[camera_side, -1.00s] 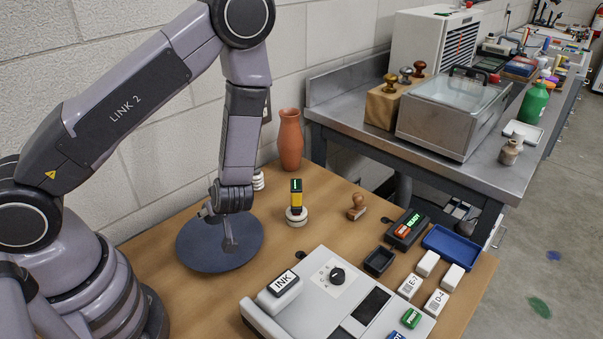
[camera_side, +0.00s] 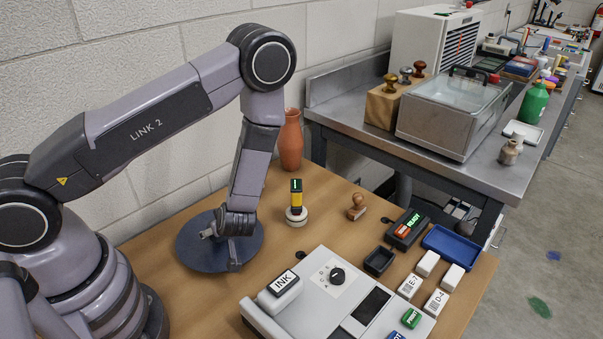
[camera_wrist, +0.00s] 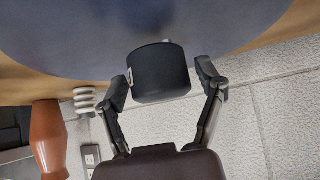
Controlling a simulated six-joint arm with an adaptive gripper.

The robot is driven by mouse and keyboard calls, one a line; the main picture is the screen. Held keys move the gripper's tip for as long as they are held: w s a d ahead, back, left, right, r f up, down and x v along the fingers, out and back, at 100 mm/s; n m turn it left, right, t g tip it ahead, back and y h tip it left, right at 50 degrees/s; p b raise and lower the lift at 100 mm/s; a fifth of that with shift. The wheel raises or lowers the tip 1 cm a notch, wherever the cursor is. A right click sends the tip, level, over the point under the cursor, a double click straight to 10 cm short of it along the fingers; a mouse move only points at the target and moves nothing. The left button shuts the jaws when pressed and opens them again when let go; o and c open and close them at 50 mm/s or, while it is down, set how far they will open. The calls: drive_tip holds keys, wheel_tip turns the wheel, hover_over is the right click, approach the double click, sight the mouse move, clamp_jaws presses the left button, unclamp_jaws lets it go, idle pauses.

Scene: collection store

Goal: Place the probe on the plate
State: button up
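The plate (camera_side: 190,256) is a round, dark blue-grey disc on the wooden table, below my arm. It fills the top of the wrist view (camera_wrist: 60,35), which looks inverted. A short black cylinder (camera_wrist: 160,75) with a pale mark on its side and a small pale stub is between my fingers in the wrist view. It may be the probe; its label is unreadable. My gripper (camera_wrist: 162,82) has its fingers spread either side of it, with a gap visible at the right. In the side view my gripper (camera_side: 220,246) is low over the plate; the cylinder cannot be made out there.
A yellow-and-black device (camera_side: 296,194) stands on a round white base right of the plate. A terracotta vase (camera_side: 290,140) is behind. A grey console (camera_side: 335,300) with an INK block (camera_side: 283,284) is in front. A wooden stamp (camera_side: 357,207) and blue tray (camera_side: 450,247) are farther right.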

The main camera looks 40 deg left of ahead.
drive_tip(key=shift+r, duration=0.1)
drive_tip(key=shift+d+r, duration=0.1)
drive_tip(key=shift+r, duration=0.1)
drive_tip(key=v, duration=1.1)
drive_tip(key=w+d+r+m+t+h, duration=0.25)
drive_tip(key=w+d+r+h, duration=0.2)
drive_tip(key=r, duration=0.45)
drive_tip(key=w+d+r+m+t+h, duration=0.2)
drive_tip(key=w+d+r+m+h, duration=0.15)
drive_tip(key=r+h, duration=0.45)
drive_tip(key=s+a+r+m, duration=0.2)
drive_tip(key=s+r+m, duration=0.5)
drive_tip(key=s+r, duration=0.35)
drive_tip(key=s+a+r+m+y, duration=0.1)
drive_tip(key=s+a, duration=0.1)
drive_tip(key=s, duration=0.1)
drive_tip(key=s+a+r+m+y, duration=0.1)
drive_tip(key=s+a, duration=0.2)
drive_tip(key=s+a+y, duration=0.1)
drive_tip(key=s+a, duration=0.2)
drive_tip(key=shift+s+r+m+g+y, duration=0.35)
drive_tip(key=shift+s+r+m, duration=0.05)
